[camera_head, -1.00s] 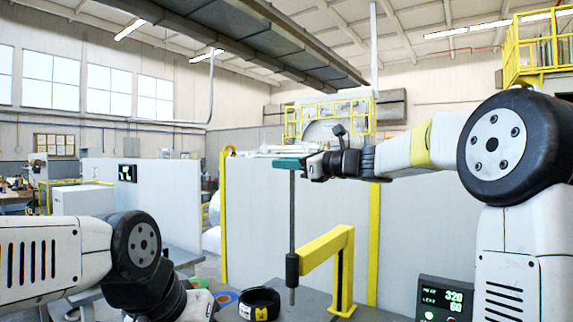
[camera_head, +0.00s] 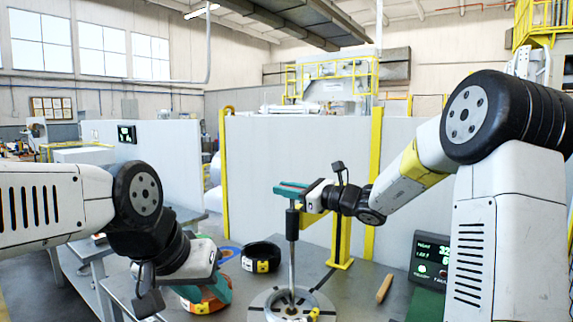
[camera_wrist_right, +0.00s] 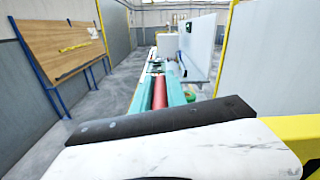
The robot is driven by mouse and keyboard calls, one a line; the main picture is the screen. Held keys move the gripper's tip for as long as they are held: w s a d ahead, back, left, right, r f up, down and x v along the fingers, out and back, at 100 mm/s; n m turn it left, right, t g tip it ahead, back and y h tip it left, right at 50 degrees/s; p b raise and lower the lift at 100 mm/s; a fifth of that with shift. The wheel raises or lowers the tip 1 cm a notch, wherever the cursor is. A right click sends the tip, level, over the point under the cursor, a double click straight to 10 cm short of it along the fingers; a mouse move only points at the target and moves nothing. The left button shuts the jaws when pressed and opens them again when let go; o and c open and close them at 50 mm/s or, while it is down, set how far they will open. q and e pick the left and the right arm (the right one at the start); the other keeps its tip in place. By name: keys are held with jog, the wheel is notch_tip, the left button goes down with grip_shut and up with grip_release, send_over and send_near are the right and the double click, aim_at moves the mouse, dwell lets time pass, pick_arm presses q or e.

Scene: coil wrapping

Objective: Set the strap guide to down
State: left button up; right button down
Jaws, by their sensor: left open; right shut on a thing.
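The strap guide (camera_head: 292,250) is a grey vertical rod passing through a dark sleeve on a yellow bracket (camera_head: 341,240). The handle end is just above the sleeve, and the rod's lower end reaches into the ring on the round plate. My right gripper (camera_head: 291,188) has teal fingers shut on the guide's top; a red grip (camera_wrist_right: 160,93) shows between them in the right wrist view. My left gripper (camera_head: 216,292) is open at the lower left, over an orange coil (camera_head: 204,301). It partly hides this coil, and I cannot tell whether they touch.
A round slotted plate (camera_head: 262,306) carries a pale ring. A black coil (camera_head: 261,257) with a yellow tag lies behind it. A wooden-handled tool (camera_head: 384,288) and a display box (camera_head: 432,258) are to the right. A grey partition stands behind the table.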

jog(key=shift+d+f, duration=0.15)
jog(key=shift+f, duration=1.65)
jog(key=shift+f, duration=0.1)
jog(key=c, duration=1.4)
grip_release()
jog(key=shift+w, duration=0.1)
jog(key=shift+o, duration=0.2)
jog(key=shift+d, duration=0.15)
jog(key=v, duration=0.7)
jog(key=shift+s, duration=0.25)
jog(key=shift+d, duration=0.15)
